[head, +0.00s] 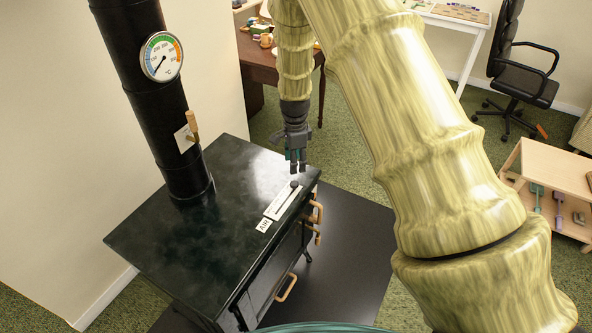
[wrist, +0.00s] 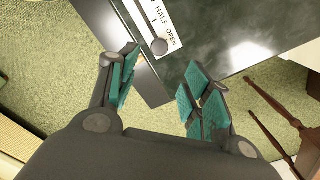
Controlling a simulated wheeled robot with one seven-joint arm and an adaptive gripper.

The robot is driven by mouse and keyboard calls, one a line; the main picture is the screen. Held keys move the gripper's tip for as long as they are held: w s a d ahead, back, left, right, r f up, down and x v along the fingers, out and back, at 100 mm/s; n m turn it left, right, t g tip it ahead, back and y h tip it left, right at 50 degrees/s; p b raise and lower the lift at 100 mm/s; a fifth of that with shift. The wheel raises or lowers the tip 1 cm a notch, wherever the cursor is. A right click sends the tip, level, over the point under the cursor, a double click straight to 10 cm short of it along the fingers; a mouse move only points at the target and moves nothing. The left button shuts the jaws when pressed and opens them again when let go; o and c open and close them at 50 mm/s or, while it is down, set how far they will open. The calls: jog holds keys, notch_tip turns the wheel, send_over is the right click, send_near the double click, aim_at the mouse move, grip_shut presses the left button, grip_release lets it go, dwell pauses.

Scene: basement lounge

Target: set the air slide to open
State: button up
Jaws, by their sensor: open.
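The air slide (head: 281,202) is a white strip on the stove's dark top, along the edge above the door handles, with an "AIR" label at its near end. Its dark round knob (head: 294,184) is at the far end of the slot. In the wrist view the knob (wrist: 159,47) sits beside the word OPEN, past HALF. My gripper (head: 296,164) is open, with teal finger pads, near the stove's far corner, close to the knob. In the wrist view my gripper (wrist: 157,98) has nothing between its fingers, and the knob is beyond them, apart from the pads.
The black stove (head: 180,250) carries a flue pipe (head: 150,100) with a round thermometer (head: 161,57) and a wooden-handled damper (head: 192,126). Wooden handles (head: 286,287) stick out from the stove's front. A desk (head: 257,62), an office chair (head: 523,80) and a low shelf (head: 550,172) stand farther off.

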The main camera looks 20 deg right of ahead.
notch_tip(320, 180, up, 3)
jog(key=shift+s+r, duration=0.1)
dwell(0.6)
jog(key=s+f+n+h, duration=0.1)
jog(key=s+f+n, duration=0.7)
jog(key=s+f, duration=1.05)
jog(key=s+a+f+n, duration=0.1)
jog(key=s+a+n, duration=0.1)
jog(key=s, duration=0.6)
jog(key=s+a+f+n, duration=0.2)
jog(key=s+n, duration=0.3)
jog(key=s, duration=0.4)
jog(key=s+a+f+n+y, duration=0.1)
jog(key=s+n, duration=0.3)
jog(key=s, duration=0.4)
jog(key=shift+s+a+f, duration=0.4)
jog(key=shift+a+f, duration=0.25)
jog(key=shift+a, duration=0.05)
